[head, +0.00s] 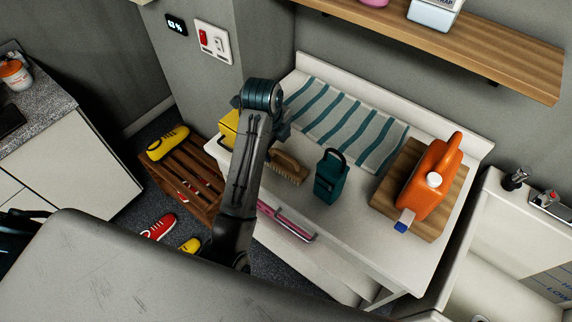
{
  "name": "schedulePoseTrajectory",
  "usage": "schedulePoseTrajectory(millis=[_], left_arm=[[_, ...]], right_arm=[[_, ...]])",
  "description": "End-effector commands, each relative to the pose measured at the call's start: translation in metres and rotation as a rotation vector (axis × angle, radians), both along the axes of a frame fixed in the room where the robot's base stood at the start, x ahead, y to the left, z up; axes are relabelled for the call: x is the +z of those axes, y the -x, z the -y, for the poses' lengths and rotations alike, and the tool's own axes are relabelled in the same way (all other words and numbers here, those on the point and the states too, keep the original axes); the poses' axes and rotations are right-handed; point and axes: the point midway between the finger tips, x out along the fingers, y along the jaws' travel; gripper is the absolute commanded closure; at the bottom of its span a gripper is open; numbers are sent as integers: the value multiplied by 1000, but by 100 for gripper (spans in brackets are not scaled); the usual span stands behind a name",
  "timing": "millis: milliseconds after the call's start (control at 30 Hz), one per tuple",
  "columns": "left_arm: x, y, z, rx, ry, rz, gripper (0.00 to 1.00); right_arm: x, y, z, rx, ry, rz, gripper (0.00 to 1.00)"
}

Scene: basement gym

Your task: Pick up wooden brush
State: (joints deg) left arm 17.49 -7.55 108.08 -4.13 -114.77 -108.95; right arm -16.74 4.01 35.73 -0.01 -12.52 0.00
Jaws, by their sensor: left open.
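A wooden brush (287,168) with pale bristles lies on the white counter (335,232), just right of my left arm. The arm covers part of its left end. My left gripper (282,128) is mostly hidden behind its own arm, above the back left of the counter, with the brush lower in the picture. The gripper is open, and I see nothing held in it. My right gripper is not in view.
A dark teal container (331,178) stands right of the brush. A striped towel (345,115) lies behind. A yellow object (229,128) is left of the arm. A pink item (287,222) hangs at the front.

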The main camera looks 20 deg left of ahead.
Motion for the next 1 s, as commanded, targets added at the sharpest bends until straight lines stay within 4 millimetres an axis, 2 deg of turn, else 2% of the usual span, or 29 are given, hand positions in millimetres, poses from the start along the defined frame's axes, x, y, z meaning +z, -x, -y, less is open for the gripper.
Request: schedulePoseTrajectory(millis=[67, 200, 400, 533, 733, 833, 1000], left_arm=[[-4, -4, 2, -27, -2, -2, 29], [-27, -8, 4, -33, -3, -5, 29], [-48, -12, 5, -32, -5, -4, 29], [-55, -14, 5, -31, -4, -3, 29], [-80, -17, 6, -30, -4, -7, 29], [-95, -20, 8, -30, -4, -5, 29], [-103, -21, 8, -29, -4, -2, 29]], right_arm=[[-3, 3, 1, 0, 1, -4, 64], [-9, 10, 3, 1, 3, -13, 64], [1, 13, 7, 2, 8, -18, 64], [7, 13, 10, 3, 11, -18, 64], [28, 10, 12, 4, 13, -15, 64], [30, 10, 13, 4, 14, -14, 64], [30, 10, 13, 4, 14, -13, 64]])
